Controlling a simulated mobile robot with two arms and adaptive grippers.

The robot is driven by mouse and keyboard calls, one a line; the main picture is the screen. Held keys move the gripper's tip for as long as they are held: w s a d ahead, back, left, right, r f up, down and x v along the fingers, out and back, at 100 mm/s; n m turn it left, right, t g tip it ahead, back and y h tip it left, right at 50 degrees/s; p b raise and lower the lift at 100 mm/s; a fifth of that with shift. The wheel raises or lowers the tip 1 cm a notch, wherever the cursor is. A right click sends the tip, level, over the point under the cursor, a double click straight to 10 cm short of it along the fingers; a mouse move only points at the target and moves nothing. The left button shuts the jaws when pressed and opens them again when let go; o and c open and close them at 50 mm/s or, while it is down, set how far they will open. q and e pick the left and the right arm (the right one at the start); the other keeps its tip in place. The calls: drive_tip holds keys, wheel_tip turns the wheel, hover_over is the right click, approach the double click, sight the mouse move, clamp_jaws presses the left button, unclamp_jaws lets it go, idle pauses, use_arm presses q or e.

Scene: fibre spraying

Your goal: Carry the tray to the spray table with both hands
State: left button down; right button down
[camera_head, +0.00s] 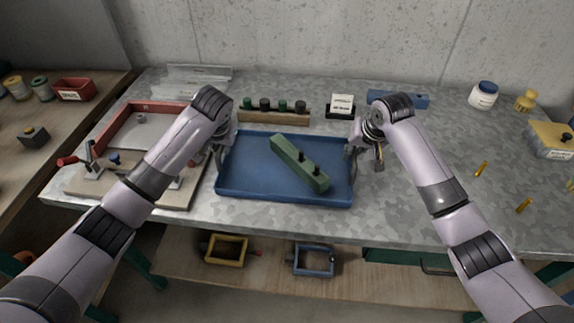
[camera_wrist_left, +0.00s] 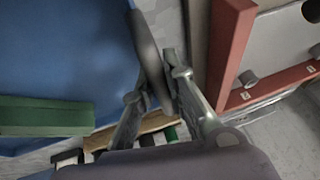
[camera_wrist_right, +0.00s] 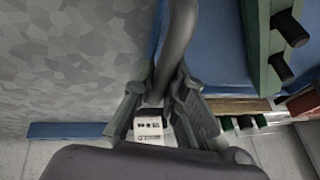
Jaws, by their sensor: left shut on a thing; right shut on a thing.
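The blue tray (camera_head: 240,184) is at the middle of the metal-topped table in the head view, with a green block (camera_head: 300,164) with black knobs lying slantwise in it. My left gripper (camera_head: 221,150) is shut on the grey handle at the tray's left end; in the left wrist view the handle (camera_wrist_left: 150,55) runs between the fingers. My right gripper (camera_head: 355,150) is shut on the handle at the right end; that handle (camera_wrist_right: 178,40) shows between the fingers in the right wrist view. I cannot tell whether the tray touches the table.
A red-rimmed tray (camera_head: 125,122) and a clamp board (camera_head: 130,185) lie left of the blue tray. Behind are a wooden rack (camera_head: 275,117) of dark-topped bottles, a card holder (camera_head: 341,107) and a blue bar (camera_head: 398,99). Brass pieces (camera_head: 481,168) lie right, with free tabletop around them.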

idle(0.4)
